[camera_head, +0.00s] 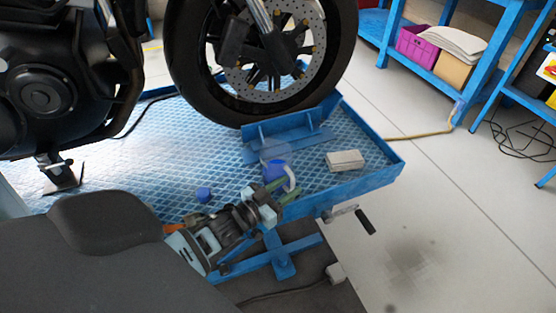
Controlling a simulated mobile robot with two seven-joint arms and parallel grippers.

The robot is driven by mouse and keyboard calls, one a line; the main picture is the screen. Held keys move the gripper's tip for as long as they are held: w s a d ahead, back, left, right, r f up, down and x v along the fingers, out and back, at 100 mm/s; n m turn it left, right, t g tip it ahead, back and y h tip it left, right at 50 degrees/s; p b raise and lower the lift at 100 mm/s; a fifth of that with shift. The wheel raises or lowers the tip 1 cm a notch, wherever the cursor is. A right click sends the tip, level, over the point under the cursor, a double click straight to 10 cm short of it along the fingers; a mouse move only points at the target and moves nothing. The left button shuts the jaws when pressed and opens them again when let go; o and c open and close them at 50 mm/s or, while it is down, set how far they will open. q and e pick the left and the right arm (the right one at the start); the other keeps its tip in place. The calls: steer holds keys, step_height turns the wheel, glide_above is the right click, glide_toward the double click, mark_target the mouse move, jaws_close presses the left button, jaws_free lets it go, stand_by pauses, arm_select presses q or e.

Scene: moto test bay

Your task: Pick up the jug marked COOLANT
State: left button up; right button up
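A small blue jug (273,172) with a pale, curved handle (291,176) stands on the blue lift platform, in front of the motorcycle's wheel. I cannot read any marking on it. My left gripper (284,191) reaches in from the lower left, right at the near side of the jug. Its two greenish fingers look apart, with the lower end of the handle near the gap between them. I cannot tell whether they touch the jug, whose lower part is partly hidden by the gripper. My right gripper is not in view.
A pale box (345,160) lies right of the jug, and a small blue object (203,194) lies to its left. The motorcycle wheel (222,108) and blue wheel chock (290,136) stand behind. The platform has a raised blue rim (365,184). Shelving (472,94) is at upper right.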

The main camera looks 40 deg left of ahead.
arm_select(q)
steer(key=x, duration=0.4)
steer(key=shift+w+d+b, duration=0.1)
steer(key=shift+b, duration=0.25)
jaws_close()
